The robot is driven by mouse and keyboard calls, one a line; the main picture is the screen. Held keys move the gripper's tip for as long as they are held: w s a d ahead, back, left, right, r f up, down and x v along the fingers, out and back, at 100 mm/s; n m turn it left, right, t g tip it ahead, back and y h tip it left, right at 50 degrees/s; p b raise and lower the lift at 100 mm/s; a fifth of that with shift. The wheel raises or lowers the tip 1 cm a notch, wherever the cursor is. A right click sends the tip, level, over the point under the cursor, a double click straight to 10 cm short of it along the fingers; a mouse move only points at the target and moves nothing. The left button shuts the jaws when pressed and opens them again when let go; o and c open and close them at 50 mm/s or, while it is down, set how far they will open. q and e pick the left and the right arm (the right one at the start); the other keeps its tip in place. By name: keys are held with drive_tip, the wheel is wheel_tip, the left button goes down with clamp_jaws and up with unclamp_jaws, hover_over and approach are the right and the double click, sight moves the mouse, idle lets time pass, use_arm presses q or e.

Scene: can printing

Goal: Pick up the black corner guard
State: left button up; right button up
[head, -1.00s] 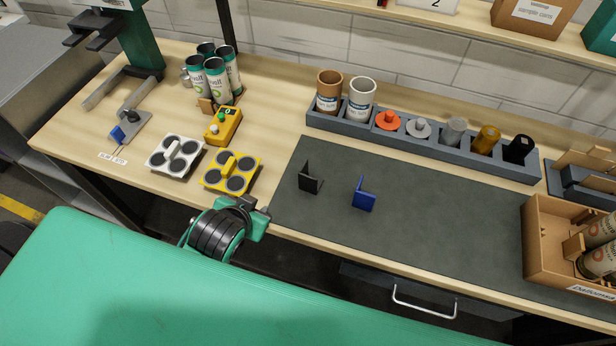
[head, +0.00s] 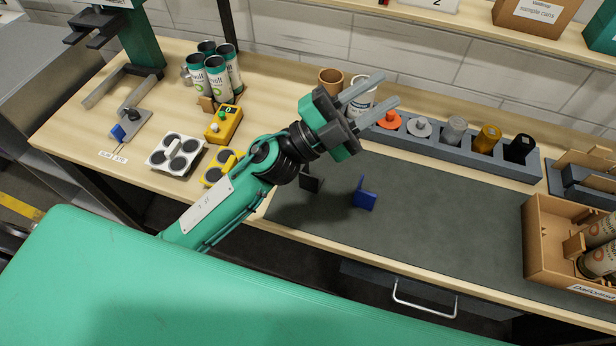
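The black corner guard (head: 312,182) stands on the dark grey mat (head: 440,222), partly hidden behind my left arm. A blue corner guard (head: 364,194) stands on the mat to its right. My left gripper (head: 377,92) is raised above the bench, beyond the black guard in the picture. Its two grey fingers are spread apart with nothing between them, pointing up and right. They overlap the white can in the rack. My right gripper is not in view.
A grey rack (head: 480,160) with cans and coloured caps runs along the mat's back edge. A brown box of cans (head: 540,240) stands at the right. A white tray (head: 176,153) and a yellow tray (head: 214,170) lie left. The mat's middle is clear.

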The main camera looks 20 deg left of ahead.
use_arm(q)
drive_tip(key=s+d+f+m+g+h, duration=0.1)
drive_tip(key=s+d+f+m+g, duration=0.15)
drive_tip(key=d+m+g, duration=0.5)
drive_tip(key=m+g+y, duration=0.6)
drive_tip(key=y, duration=1.6)
hover_over(303, 172)
drive_tip(key=w+a, duration=0.1)
drive_tip(key=w, duration=0.1)
wheel_tip(303, 172, down, 16)
drive_tip(key=shift+t, duration=0.25)
drive_tip(key=f, duration=0.2)
drive_tip(key=f+p, duration=0.1)
drive_tip(key=f, duration=0.2)
drive_tip(key=f+p, duration=0.1)
drive_tip(key=f, duration=0.2)
drive_tip(key=shift+s, duration=0.3)
drive_tip(key=shift+d+f+p, duration=0.15)
drive_tip(key=shift+f+p, duration=0.45)
drive_tip(key=shift+p, duration=0.15)
wheel_tip(303, 172, down, 3)
drive_tip(key=shift+w+d+f+p, duration=0.1)
drive_tip(key=shift+d+f+p, duration=0.05)
drive_tip(key=shift+p, duration=0.6)
drive_tip(key=shift+f, duration=0.35)
clamp_jaws()
